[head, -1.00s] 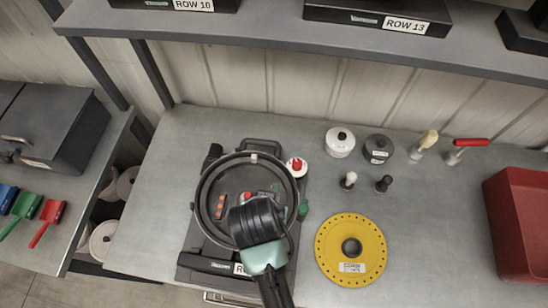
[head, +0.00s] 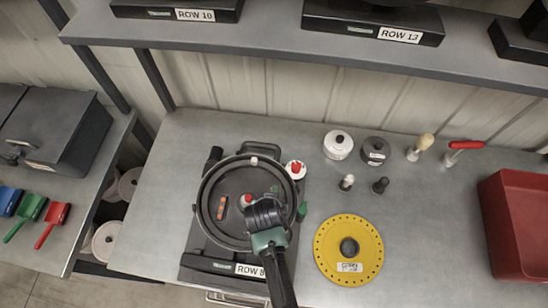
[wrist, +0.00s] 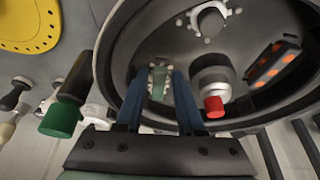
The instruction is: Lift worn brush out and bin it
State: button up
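The open seed meter housing (head: 203,215) is a round dark drum on the bench, in front of my arm. Inside it, a small green brush with pale bristles (wrist: 158,84) shows in the wrist view. My gripper (wrist: 159,76) is open, its two blue fingers apart on either side of the brush as seen in the wrist view. I cannot tell whether they touch it. In the head view my wrist hides the fingertips and most of the brush. A red open-topped bin (head: 520,225) stands at the right end of the bench.
Beside the brush are a red-tipped hub (wrist: 214,106) and an orange-dotted block (wrist: 273,64). A green knob (wrist: 60,121) sits outside the rim. A shelf (head: 270,45) overhangs the back.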

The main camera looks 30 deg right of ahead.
jog(key=shift+w+f, duration=0.1)
jog(key=shift+f, duration=0.2)
grip_shut()
jog(key=shift+r, duration=0.1)
notch_tip(320, 180, up, 10)
jog(key=b, duration=0.1)
dwell(0.8)
